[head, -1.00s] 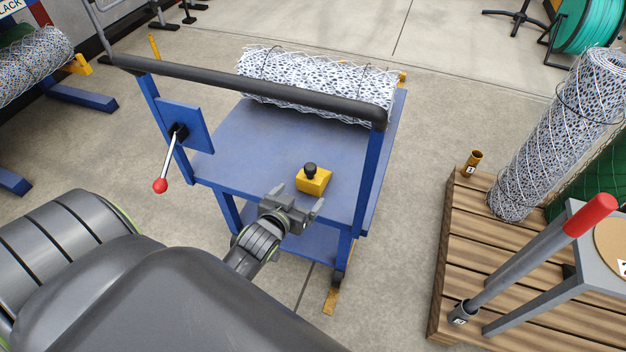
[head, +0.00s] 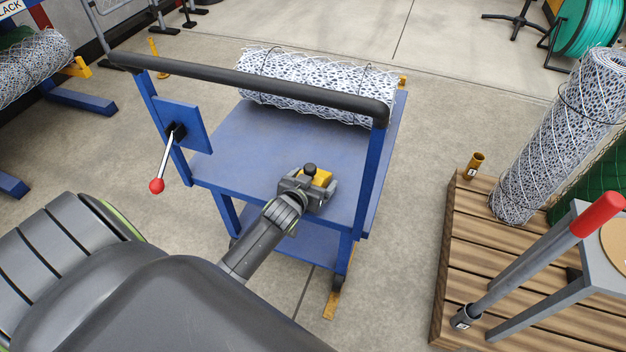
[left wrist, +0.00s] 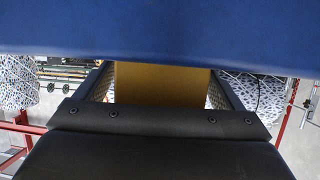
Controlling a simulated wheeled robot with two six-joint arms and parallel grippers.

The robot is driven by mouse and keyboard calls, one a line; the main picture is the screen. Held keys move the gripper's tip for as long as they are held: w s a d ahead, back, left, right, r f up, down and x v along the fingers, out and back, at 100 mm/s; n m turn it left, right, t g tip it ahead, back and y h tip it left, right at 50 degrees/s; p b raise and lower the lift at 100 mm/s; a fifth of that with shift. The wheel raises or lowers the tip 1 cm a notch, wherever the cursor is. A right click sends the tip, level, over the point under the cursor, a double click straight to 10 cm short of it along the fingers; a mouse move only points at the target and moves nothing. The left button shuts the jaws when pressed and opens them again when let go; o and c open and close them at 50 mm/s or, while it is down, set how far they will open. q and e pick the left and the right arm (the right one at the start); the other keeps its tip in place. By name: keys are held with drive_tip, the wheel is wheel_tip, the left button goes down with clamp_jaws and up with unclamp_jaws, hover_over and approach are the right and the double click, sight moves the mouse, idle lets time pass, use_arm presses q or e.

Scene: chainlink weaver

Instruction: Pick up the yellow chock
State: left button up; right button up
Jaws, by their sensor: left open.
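The yellow chock (head: 322,177) with a black knob (head: 310,169) on top sits on the blue cart deck (head: 240,150), near the handle side. My left gripper (head: 308,192) is open at deck height, with its fingers on either side of the chock; its body hides the chock's near part. In the left wrist view the chock (left wrist: 162,84) shows as a yellow block between the two fingers, and the blue deck (left wrist: 160,28) fills the top. I cannot tell whether either finger touches it. My right gripper is not in view.
The cart's black handle bar (head: 250,88) and blue post (head: 370,175) stand close to my left gripper. A wire mesh roll (head: 315,85) lies at the deck's far side. A red-knobbed lever (head: 157,185) is at the left. A wooden pallet (head: 480,240) stands right.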

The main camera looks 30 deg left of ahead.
use_arm(q)
drive_tip(key=c, duration=1.3)
drive_tip(key=shift+r, duration=0.15)
